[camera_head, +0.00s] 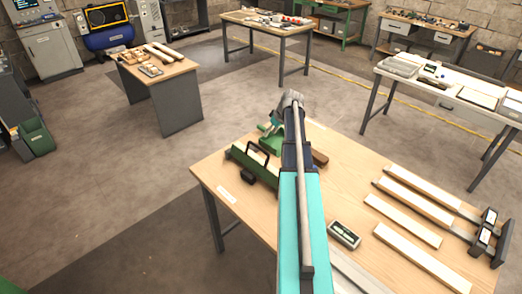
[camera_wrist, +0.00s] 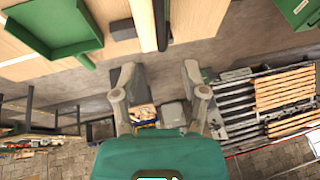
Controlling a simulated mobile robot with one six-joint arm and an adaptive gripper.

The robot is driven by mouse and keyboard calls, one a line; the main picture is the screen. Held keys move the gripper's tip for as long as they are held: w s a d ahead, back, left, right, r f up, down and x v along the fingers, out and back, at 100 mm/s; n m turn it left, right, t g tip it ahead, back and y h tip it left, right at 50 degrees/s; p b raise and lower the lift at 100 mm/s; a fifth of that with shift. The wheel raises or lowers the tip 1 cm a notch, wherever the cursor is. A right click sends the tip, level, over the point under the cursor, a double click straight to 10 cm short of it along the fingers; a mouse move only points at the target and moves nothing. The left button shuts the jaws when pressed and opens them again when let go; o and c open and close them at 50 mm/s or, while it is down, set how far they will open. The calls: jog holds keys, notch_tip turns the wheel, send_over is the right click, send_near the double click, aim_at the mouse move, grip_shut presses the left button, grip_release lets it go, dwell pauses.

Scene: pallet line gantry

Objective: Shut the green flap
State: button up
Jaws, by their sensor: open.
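In the head view a long green part with a black handle (camera_head: 252,162) stands on the near wooden table, left of my arm. Another green piece (camera_head: 271,141) lies just behind it, partly hidden by my arm. In the wrist view a flat green tray-like panel with raised edges (camera_wrist: 60,28) is at the upper left, and a green box (camera_wrist: 301,12) is at the upper right corner. I cannot tell for certain which is the flap. My gripper (camera_wrist: 162,92) is open and empty, with its fingers apart and touching nothing visible. My arm hides part of the tabletop.
The near table (camera_head: 225,170) also holds a small dark device (camera_head: 344,234) and pale boards (camera_head: 402,220) beside black clamps (camera_head: 484,234) at the right. A smaller table (camera_head: 178,100) and a long white bench (camera_head: 452,97) stand farther back. Open floor lies between them.

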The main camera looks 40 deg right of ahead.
jog(key=shift+b+x, duration=4.4)
jog(key=shift+x, duration=0.75)
grip_shut()
